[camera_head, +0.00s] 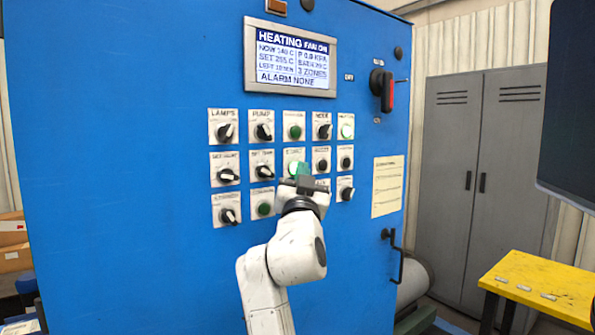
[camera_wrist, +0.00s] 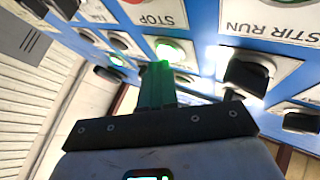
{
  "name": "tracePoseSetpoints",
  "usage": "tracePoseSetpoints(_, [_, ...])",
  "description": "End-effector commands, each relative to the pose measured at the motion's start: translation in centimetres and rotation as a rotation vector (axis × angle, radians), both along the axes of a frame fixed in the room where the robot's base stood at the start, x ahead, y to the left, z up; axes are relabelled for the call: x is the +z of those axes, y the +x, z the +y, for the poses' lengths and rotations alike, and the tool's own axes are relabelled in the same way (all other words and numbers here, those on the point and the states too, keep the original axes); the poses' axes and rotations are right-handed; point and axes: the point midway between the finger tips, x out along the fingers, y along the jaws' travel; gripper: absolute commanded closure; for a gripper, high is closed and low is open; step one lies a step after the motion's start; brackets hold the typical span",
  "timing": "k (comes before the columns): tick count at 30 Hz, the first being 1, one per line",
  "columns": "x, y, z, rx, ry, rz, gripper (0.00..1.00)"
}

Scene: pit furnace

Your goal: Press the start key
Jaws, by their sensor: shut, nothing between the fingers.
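The start key (camera_head: 294,154) sits in the middle row of the control panel, on a white plate labelled START; my gripper covers its lower part. My gripper (camera_head: 303,171) is shut and empty, its greenish fingertips right at this key. In the wrist view, my gripper's fingertips (camera_wrist: 155,72) point at a lit green button (camera_wrist: 170,47), which seems to be the start key; its label is not readable there. The tips look very close to it, but I cannot tell whether they touch.
A STOP plate (camera_wrist: 152,18) with a red button lies beside the green button in the wrist view, and a black STIR RUN knob (camera_wrist: 250,68) to the right. The blue cabinet (camera_head: 130,120) has a screen (camera_head: 291,59) reading HEATING, FAN ON, ALARM NONE, and a red-black switch (camera_head: 385,90).

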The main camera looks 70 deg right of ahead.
Motion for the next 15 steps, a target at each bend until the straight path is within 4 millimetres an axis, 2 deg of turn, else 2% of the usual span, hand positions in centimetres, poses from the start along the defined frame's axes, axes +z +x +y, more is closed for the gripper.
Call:
tracePoseSetpoints(8, [-0.02,-0.02,0.03,0.001,0.0,0.001,1.0])
tracePoseSetpoints(15, [0.03,-0.81,0.53,0.0,0.0,0.0,1.0])
